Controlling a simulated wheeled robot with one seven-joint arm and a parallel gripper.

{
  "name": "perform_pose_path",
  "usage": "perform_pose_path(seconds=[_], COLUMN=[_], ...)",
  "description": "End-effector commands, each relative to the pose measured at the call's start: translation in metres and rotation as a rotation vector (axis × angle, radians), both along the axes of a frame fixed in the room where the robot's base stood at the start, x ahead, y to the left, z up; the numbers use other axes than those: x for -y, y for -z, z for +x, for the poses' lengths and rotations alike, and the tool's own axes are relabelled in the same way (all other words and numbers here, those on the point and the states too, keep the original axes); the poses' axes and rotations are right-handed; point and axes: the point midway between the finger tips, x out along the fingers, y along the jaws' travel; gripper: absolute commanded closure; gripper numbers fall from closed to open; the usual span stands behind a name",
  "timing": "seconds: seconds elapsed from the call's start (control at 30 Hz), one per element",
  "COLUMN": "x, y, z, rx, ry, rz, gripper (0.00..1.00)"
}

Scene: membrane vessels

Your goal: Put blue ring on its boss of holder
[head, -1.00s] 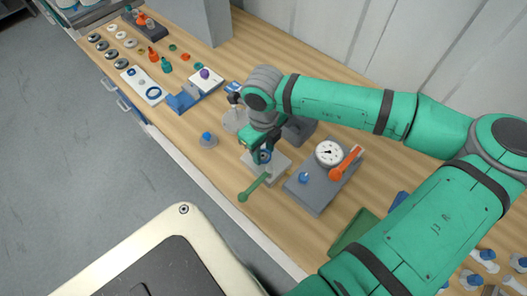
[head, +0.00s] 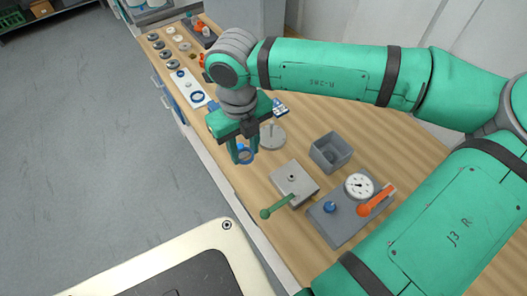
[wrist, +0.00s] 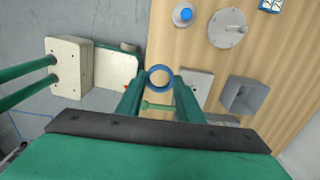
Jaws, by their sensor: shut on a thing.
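My gripper (head: 243,154) is shut on the blue ring (wrist: 159,66), which sits between the fingertips, raised above the bench's front edge. The ring also shows in the head view (head: 246,161). A light grey block (head: 297,187) with a small central hole or stud on top and a green lever stands to the right of the gripper; nothing lies on it. A white plate (head: 184,82) further back bears another blue ring shape and a small blue piece. I cannot tell which of these is the holder, and no boss shows clearly.
A grey bin (head: 331,152) stands behind the block. A grey plate (head: 338,222) with a dial, blue knob and orange lever is to the right. A grey disc with an upright post (head: 272,137) stands behind the gripper. Bare wood lies between these things.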

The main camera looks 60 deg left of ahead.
Motion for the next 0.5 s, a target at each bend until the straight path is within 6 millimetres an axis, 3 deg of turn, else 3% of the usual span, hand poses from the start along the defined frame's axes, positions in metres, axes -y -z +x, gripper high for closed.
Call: perform_pose_path(seconds=[0.5], x=[-0.005], y=[-0.029], z=[-0.009], rx=[0.001], ry=[0.001], rz=[0.000], gripper=[0.87])
